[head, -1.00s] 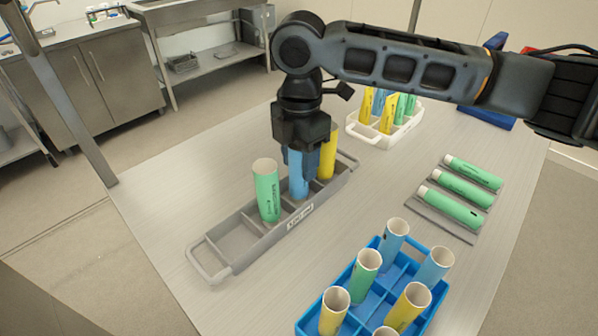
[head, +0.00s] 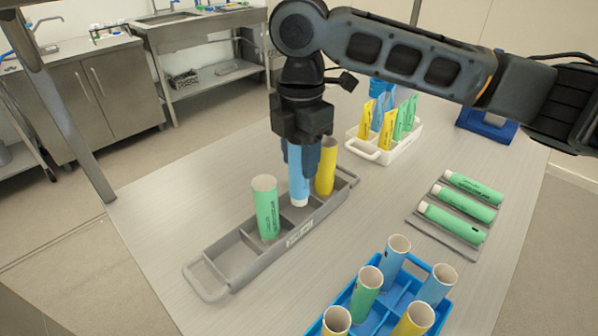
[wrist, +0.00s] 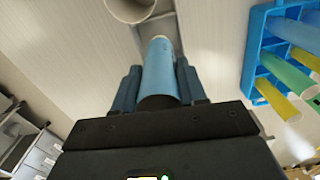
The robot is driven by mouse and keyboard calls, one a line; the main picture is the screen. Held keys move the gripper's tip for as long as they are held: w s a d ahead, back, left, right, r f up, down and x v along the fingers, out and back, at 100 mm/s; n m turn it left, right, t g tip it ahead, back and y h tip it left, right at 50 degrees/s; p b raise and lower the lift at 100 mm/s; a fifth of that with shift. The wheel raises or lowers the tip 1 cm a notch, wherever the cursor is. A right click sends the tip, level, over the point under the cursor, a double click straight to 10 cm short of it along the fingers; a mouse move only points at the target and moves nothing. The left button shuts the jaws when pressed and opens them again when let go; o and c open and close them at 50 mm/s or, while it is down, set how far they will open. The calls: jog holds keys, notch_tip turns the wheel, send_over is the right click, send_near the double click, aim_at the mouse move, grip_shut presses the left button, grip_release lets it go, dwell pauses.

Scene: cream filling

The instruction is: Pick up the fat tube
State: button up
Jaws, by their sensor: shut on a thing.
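My gripper (head: 300,158) is shut on a blue tube (head: 298,182), which hangs upright with its white cap at the bottom. The tube is lifted partly out of the grey tray (head: 228,262), its cap showing above or at the compartment's rim. In the wrist view the blue tube (wrist: 160,72) lies between the two fingers. A green tube (head: 266,206) stands in the grey tray to the left of it, and a yellow tube (head: 326,168) stands close behind to the right. The fingers hide the upper part of the blue tube.
A blue crate (head: 392,296) with several open tubes stands at the front right. Several green tubes (head: 452,222) lie on a grey rack at the right. A white caddy (head: 362,150) with yellow, green and blue pieces stands behind. Table between them is clear.

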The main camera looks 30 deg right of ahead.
jog(key=s+d+r, duration=0.5)
jog(key=s+r, duration=0.1)
jog(key=s, duration=0.4)
jog(key=shift+d+r+b, duration=0.2)
jog(key=shift+d+b, duration=0.15)
jog(key=shift+b, duration=0.1)
